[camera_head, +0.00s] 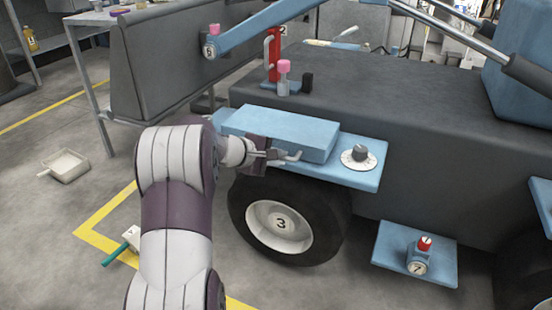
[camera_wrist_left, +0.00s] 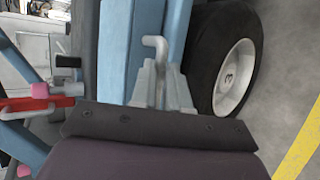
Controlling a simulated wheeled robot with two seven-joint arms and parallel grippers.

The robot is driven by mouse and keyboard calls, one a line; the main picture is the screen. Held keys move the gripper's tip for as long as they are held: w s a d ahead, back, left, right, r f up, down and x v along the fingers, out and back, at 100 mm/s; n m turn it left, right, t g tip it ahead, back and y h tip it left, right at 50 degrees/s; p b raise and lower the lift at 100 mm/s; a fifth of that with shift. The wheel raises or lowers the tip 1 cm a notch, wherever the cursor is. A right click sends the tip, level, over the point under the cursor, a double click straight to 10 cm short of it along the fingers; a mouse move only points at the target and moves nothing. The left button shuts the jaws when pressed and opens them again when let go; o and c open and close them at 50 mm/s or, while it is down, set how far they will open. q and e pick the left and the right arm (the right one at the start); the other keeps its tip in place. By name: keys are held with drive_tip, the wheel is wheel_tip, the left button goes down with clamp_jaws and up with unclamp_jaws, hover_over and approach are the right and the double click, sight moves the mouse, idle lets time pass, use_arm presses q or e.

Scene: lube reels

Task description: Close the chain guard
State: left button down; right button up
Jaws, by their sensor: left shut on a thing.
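The chain guard appears to be the long blue box-shaped cover (camera_head: 285,127) on the side of the dark machine body, above the wheel marked 3. A pale bent handle (camera_head: 292,157) sits at its front lower edge. My left gripper (camera_head: 275,154) is shut on this handle. In the left wrist view the fingers (camera_wrist_left: 162,88) close around the handle's shaft, and its hooked end (camera_wrist_left: 154,43) sticks out past them. The blue cover (camera_wrist_left: 115,50) runs beside it. I cannot tell how far the cover stands open. My right gripper is not in view.
A blue shelf with a dial (camera_head: 359,156) lies right of the cover. The tire (camera_head: 240,205) is just below my gripper. A pink-capped tube (camera_head: 284,77) and a red post (camera_head: 274,55) stand behind. A lower blue step (camera_head: 395,245) holds a red-topped fitting (camera_head: 418,257).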

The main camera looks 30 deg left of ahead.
use_arm(q)
drive_tip(key=f, duration=0.3)
drive_tip(key=shift+s+d+g, duration=0.15)
drive_tip(key=shift+s+g, duration=0.2)
drive_tip(key=shift+g, duration=0.05)
drive_tip(key=c, duration=1.5)
unclamp_jaws()
drive_tip(key=o, duration=0.4)
drive_tip(key=shift+w+f, duration=0.15)
drive_tip(key=shift+f, duration=0.05)
drive_tip(key=shift+r, duration=0.1)
drive_tip(key=p+v, duration=0.6)
drive_tip(key=v, duration=0.7)
drive_tip(key=shift+w+r, duration=0.2)
drive_tip(key=shift+r, duration=0.05)
